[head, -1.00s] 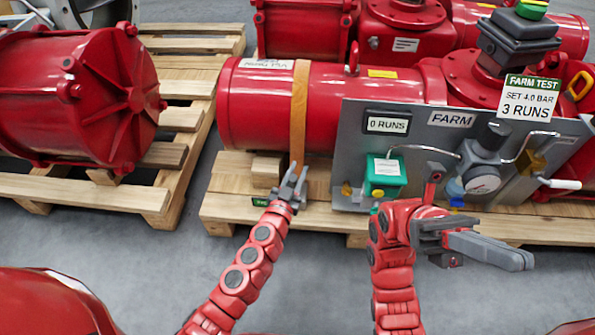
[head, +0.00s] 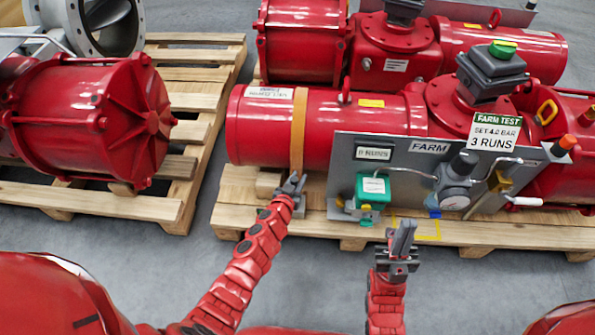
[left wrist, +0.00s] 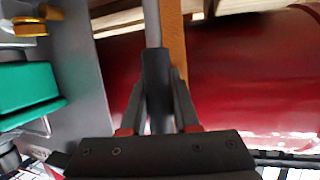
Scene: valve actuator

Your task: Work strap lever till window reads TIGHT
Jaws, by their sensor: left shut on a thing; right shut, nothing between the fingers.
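An orange strap (head: 299,125) runs down around the red cylinder (head: 262,125) on the middle pallet; it also shows in the left wrist view (left wrist: 171,40). My left gripper (head: 292,184) is at the strap's lower end. In the left wrist view, its fingers (left wrist: 157,95) are shut on a slim grey lever (left wrist: 152,22) lying alongside the strap. The strap's window cannot be made out; the gripper and arm cover much of that area. My right gripper (head: 402,238) is shut and empty, pointing up in front of the pallet.
Another red actuator (head: 85,120) lies on the left pallet. Grey floor between the pallets is clear.

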